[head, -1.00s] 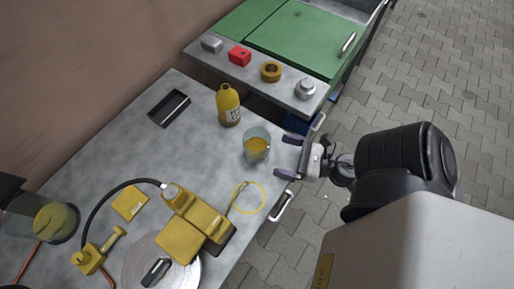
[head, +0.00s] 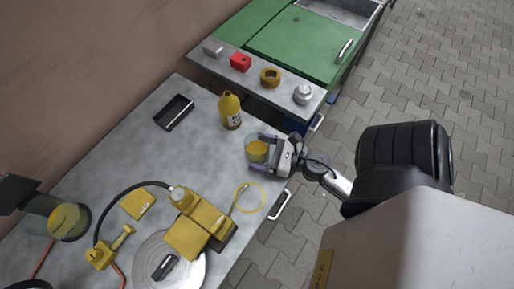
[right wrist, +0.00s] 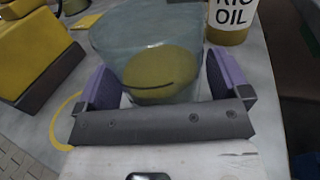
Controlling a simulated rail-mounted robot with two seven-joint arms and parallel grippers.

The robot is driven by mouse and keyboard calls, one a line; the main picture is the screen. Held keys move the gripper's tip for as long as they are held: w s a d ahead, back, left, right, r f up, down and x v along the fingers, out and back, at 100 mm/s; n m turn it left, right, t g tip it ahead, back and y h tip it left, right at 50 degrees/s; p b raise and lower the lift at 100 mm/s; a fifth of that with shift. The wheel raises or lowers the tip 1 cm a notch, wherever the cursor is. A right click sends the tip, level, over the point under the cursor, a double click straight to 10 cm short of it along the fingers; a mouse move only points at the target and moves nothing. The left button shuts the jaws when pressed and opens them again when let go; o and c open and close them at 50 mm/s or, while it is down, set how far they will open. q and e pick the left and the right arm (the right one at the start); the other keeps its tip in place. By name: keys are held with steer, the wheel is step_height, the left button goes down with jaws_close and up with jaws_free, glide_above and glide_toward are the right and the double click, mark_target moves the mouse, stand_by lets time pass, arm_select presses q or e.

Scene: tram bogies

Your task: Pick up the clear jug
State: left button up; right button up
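The clear jug (head: 253,147) stands upright on the grey metal table (head: 205,144), with something yellow showing in its lower part. It also fills the middle of the right wrist view (right wrist: 150,50). My right gripper (head: 265,148) is at the jug with its fingers spread to either side of it. In the right wrist view the purple finger pads (right wrist: 165,82) flank the jug, with small gaps seeming to show between pads and jug. My left gripper is not in view.
A yellow oil bottle (head: 231,111) stands just behind the jug. A black tray (head: 174,112) is at the back left. A green cabinet (head: 300,38) is beyond the table.

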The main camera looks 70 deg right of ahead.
mark_target(261, 144)
steer(key=c, duration=0.7)
steer(key=shift+r, duration=0.1)
steer(key=shift+r+p, duration=0.8)
steer(key=shift+r, duration=0.45)
steer(key=shift+r+p, duration=1.65)
steer(key=shift+r, duration=1.1)
steer(key=shift+r+p, duration=0.5)
steer(key=shift+r, duration=0.25)
